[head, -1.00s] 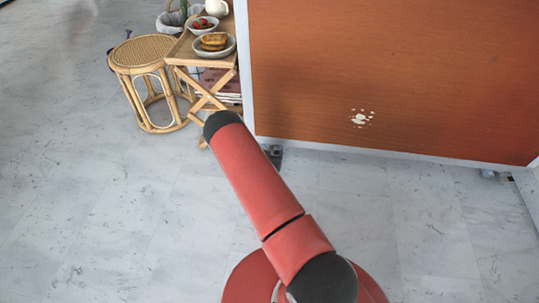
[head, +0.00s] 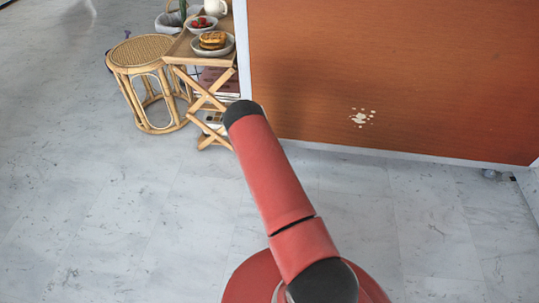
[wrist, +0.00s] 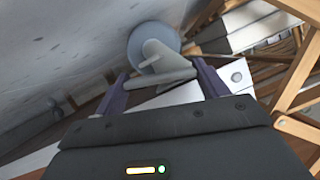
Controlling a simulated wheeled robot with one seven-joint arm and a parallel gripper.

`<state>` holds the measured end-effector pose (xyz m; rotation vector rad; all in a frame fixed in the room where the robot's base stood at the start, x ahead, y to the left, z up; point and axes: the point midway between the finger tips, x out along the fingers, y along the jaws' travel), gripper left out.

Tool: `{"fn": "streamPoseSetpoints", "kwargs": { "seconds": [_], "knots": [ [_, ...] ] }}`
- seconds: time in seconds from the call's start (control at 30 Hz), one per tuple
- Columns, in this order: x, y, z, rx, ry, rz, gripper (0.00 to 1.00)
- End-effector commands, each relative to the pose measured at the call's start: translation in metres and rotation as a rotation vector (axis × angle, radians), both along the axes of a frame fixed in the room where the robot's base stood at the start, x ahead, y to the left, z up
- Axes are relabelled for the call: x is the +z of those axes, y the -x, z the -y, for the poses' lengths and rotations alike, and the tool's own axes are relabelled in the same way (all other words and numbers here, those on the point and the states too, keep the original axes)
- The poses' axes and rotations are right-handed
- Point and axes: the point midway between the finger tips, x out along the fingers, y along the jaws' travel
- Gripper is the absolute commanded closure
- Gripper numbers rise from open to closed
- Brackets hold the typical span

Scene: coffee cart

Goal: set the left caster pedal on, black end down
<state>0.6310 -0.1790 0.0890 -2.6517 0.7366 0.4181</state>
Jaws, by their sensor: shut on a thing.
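In the wrist view my gripper (wrist: 160,72) has its two purple fingers shut on the light grey pedal (wrist: 166,79), which lies as a bar across them. The left caster (wrist: 142,36), a round grey wheel, is just beyond the pedal. A light grey arm rises from the bar in front of the wheel; I cannot tell whether it touches the caster. I cannot make out the pedal's black end. In the head view my red arm hides the gripper, the pedal and the left caster.
The orange cart panel (head: 390,80) with its pale frame stands at the right. Another caster (head: 490,173) shows at its lower right. A wooden folding table (head: 203,70) with dishes and a rattan stool (head: 142,80) stand close on the left. The front floor is clear.

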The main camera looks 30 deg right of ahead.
Motion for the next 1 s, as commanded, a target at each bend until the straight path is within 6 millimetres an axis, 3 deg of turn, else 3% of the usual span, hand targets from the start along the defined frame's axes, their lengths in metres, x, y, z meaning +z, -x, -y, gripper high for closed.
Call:
{"fn": "streamPoseSetpoints", "kwargs": {
  "seconds": [0.07, 0.1, 0.27, 0.6, 1.0],
  "knots": [
    [0.000, 0.000, 0.000, -0.001, -0.002, 0.001, 0.50],
    [0.000, 0.000, 0.000, -0.001, -0.002, 0.001, 0.26],
    [0.000, 0.000, 0.000, -0.001, -0.001, 0.000, 0.05],
    [0.002, 0.003, -0.002, -0.001, 0.000, -0.001, 0.05],
    [0.025, 0.054, -0.029, 0.000, -0.001, -0.003, 0.05]
  ]
}}
